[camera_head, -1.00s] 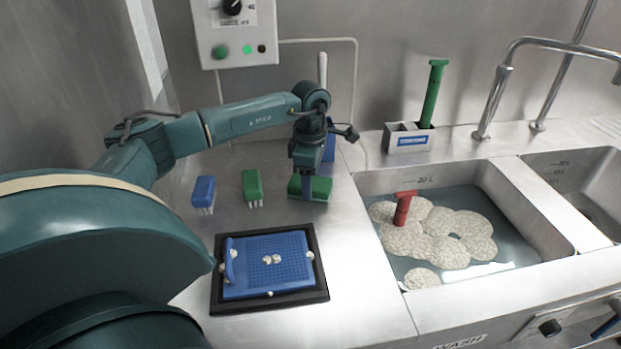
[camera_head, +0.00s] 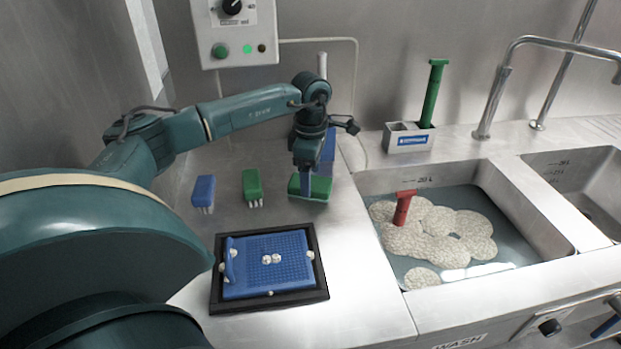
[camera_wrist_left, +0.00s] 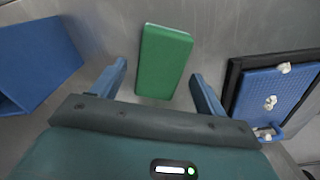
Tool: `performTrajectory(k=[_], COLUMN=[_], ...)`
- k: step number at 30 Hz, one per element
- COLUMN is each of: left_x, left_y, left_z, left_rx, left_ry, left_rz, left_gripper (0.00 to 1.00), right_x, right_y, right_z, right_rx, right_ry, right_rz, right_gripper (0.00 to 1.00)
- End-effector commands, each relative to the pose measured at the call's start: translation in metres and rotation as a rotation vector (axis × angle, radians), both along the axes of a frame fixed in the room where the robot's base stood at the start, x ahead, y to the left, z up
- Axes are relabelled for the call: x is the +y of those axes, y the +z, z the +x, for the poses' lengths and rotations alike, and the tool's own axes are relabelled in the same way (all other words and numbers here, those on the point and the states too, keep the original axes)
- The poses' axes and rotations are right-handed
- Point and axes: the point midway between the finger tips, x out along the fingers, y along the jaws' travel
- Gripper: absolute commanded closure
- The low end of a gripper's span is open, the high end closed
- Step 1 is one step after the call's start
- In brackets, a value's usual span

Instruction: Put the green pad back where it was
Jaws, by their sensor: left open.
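The green pad (camera_head: 321,188) lies flat on the steel counter, left of the sink. My left gripper (camera_head: 307,184) is over it, pointing down, with one finger in front of the pad and hiding its middle. In the left wrist view the green pad (camera_wrist_left: 163,62) lies between and just beyond the two spread fingers (camera_wrist_left: 158,82), with gaps showing on both sides. The gripper is open. My right gripper is not in view.
A green brush (camera_head: 252,187) and a blue brush (camera_head: 204,193) stand to the left. A black tray (camera_head: 318,291) with a blue mat is in front. A blue object (camera_wrist_left: 38,62) is close behind. The water-filled sink (camera_head: 471,187) is right.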

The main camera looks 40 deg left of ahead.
Motion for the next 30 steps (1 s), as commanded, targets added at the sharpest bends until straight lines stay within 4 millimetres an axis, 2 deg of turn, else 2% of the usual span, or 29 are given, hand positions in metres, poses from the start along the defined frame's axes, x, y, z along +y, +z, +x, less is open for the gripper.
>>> performTrajectory(k=[9,15,20,30], left_x=[0.000,0.000,0.000,0.000], left_y=[0.070,0.097,0.105,0.105], left_z=[0.001,0.000,0.000,0.000], left_rx=[-0.006,-0.002,0.000,0.000], left_ry=[0.001,0.000,0.000,0.000], left_rz=[0.000,-0.001,-0.001,-0.001], left_gripper=[0.27,0.27,0.27,0.27], right_x=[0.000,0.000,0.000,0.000], right_y=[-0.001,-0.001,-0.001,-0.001], right_z=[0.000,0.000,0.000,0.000], right_rx=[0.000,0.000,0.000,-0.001], right_ry=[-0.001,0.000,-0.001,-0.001], right_rz=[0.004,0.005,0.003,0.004], right_gripper=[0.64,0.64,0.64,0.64])
